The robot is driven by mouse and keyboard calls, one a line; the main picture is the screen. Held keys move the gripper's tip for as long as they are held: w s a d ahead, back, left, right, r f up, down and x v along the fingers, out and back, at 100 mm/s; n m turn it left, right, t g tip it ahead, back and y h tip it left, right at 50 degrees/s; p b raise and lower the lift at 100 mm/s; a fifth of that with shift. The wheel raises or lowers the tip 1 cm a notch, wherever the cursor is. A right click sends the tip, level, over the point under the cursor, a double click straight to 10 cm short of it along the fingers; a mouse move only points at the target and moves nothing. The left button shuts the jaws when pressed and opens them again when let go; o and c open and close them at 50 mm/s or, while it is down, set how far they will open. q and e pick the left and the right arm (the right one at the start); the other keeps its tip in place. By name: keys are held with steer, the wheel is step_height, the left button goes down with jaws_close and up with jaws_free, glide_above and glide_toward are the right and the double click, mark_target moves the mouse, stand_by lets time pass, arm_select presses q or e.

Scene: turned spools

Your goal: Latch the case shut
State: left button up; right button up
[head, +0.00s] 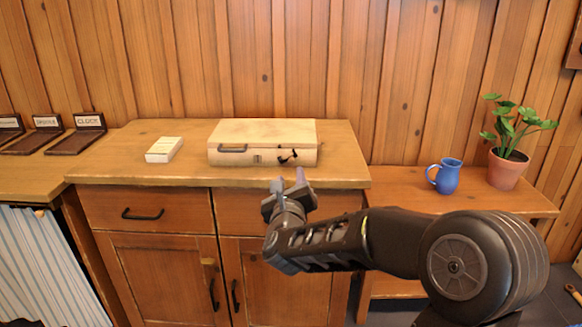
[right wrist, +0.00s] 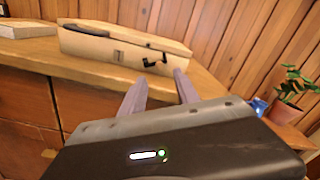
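The pale cream case (head: 235,131) lies on top of the wooden cabinet, its lid down. It also shows in the right wrist view (right wrist: 95,43). A dark handle (head: 232,148) is on the left of its front, and a dark latch (head: 288,157) is on the right of its front. The latch shows in the right wrist view (right wrist: 154,61) too; I cannot tell whether it is fastened. My right gripper (head: 289,184) is open and empty, in front of the cabinet edge, below and apart from the latch. Its fingers (right wrist: 160,90) point toward the case's front. My left gripper is out of view.
A small white box (head: 163,150) stands left of the case on the cabinet top (head: 120,160). A lower bench (head: 400,183) at right holds a blue mug (head: 446,178) and a potted plant (head: 507,170). Dark labelled stands (head: 78,140) are at far left.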

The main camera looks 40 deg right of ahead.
mark_target(291, 162)
steer(key=x, duration=0.8)
steer(key=shift+a, duration=0.1)
steer(key=shift+s, duration=0.1)
jaws_close()
stand_by(0.4)
